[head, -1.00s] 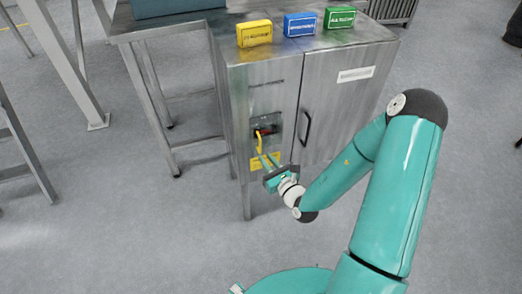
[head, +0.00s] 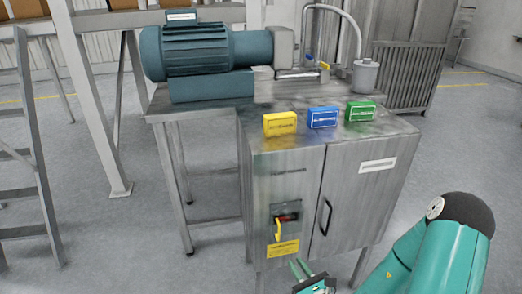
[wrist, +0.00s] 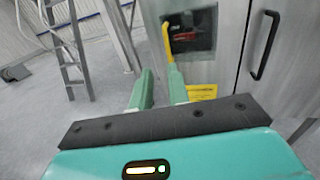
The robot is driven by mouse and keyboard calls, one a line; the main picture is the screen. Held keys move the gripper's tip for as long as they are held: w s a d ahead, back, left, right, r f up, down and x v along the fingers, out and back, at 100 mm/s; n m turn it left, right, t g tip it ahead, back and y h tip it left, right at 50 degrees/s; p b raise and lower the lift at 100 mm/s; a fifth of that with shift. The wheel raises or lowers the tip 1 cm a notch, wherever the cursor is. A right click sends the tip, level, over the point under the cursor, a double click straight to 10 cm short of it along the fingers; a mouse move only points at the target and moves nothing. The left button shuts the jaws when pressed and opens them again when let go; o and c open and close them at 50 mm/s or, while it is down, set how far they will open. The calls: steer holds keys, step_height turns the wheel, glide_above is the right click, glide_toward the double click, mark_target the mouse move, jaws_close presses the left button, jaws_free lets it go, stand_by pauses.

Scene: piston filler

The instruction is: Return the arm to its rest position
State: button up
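My gripper (head: 298,264) is at the bottom of the head view, in front of the cabinet (head: 345,195) and a little below and right of the yellow switch handle (head: 278,229). The handle hangs downward from a dark switch panel with a red part. In the wrist view my gripper (wrist: 160,85) shows two green fingers spread apart with nothing held between them. The yellow handle (wrist: 168,42) appears beyond the fingertips and seems apart from them. My arm reaches in from the lower right of the head view, bent at a dark elbow joint.
Yellow (head: 280,123), blue (head: 323,117) and green (head: 360,111) blocks stand on the cabinet top. A teal motor (head: 205,50) sits on the bench behind. The cabinet has a black door handle (head: 326,216). A ladder (head: 35,140) stands left.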

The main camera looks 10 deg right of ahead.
steer(key=s+a+r+n+g+y, duration=0.4)
steer(key=s+a+r+n+g, duration=0.3)
steer(key=n, duration=0.4)
steer(key=s+a+r+n+g+y, duration=0.35)
steer(key=a+r+n+g, duration=0.25)
steer(key=r+n+g, duration=0.4)
steer(key=s+d+r+n+t+h, duration=0.5)
steer(key=s+d+r+n+h, duration=0.2)
steer(key=d+r+n+h, duration=0.4)
steer(key=shift+d+r+t+h, duration=0.3)
steer(key=shift+d+h, duration=0.15)
steer(key=shift+h, duration=0.7)
